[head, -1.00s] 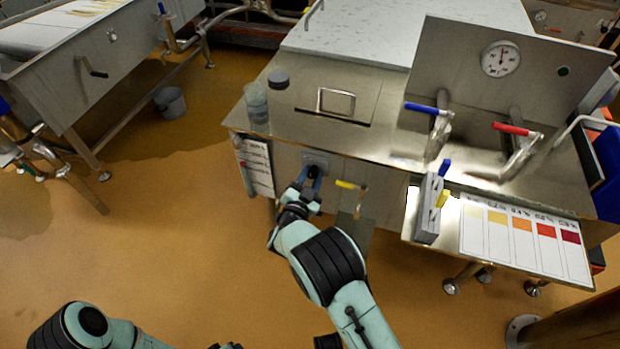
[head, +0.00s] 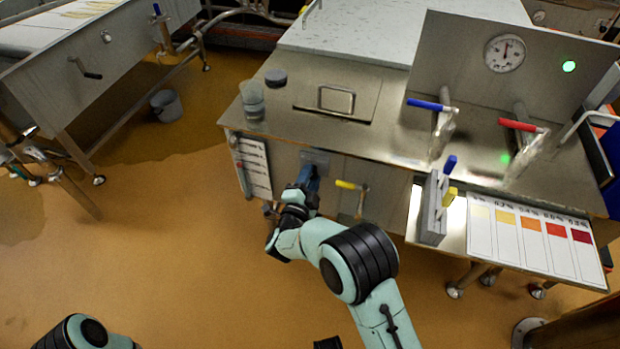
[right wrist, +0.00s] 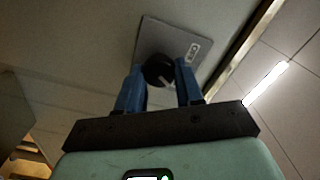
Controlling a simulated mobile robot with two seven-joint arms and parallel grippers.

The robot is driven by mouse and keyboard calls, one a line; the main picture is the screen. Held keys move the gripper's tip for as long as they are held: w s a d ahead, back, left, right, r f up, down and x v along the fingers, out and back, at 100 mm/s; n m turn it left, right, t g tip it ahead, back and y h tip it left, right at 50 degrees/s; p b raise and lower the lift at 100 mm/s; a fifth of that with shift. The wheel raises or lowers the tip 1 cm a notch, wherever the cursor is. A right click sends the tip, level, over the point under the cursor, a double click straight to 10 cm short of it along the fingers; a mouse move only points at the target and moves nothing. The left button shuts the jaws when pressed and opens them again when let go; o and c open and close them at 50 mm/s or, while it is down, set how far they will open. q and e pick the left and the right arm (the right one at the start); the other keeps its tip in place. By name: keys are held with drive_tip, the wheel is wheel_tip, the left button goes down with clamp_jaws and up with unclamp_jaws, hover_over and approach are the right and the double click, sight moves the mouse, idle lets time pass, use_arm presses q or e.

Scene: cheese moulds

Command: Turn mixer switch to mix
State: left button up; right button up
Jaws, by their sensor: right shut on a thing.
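The mixer switch is a round black knob (right wrist: 157,69) with a white mark, set on a square grey plate (right wrist: 186,38) with a small label. In the head view the plate (head: 316,157) is on the front of the steel vat, and my gripper hides the knob. My right gripper (head: 309,177) is at the plate. In the right wrist view its two blue fingers (right wrist: 160,75) stand on either side of the knob, shut on it. A green lamp (head: 569,66) glows on the upright panel. Only part of my left arm shows, at the bottom left; its gripper is out of view.
A yellow-handled valve (head: 348,185) sticks out just right of the switch. A printed sheet (head: 254,165) hangs to its left. Blue (head: 427,105) and red (head: 518,125) levers stand on the vat top. A side shelf holds a colour chart (head: 535,240). The floor in front is clear.

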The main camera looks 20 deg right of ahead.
idle(0.3)
drive_tip(key=o, duration=1)
use_arm(q)
drive_tip(key=w+r+t+p, duration=0.1)
drive_tip(key=w+r+p, duration=0.1)
drive_tip(key=w+r, duration=0.2)
drive_tip(key=shift+w+d+r+t, duration=0.3)
drive_tip(key=shift+w+d+t, duration=0.05)
drive_tip(key=shift+w+t, duration=0.1)
use_arm(e)
drive_tip(key=v, duration=1.3)
drive_tip(key=shift+s+a, duration=0.2)
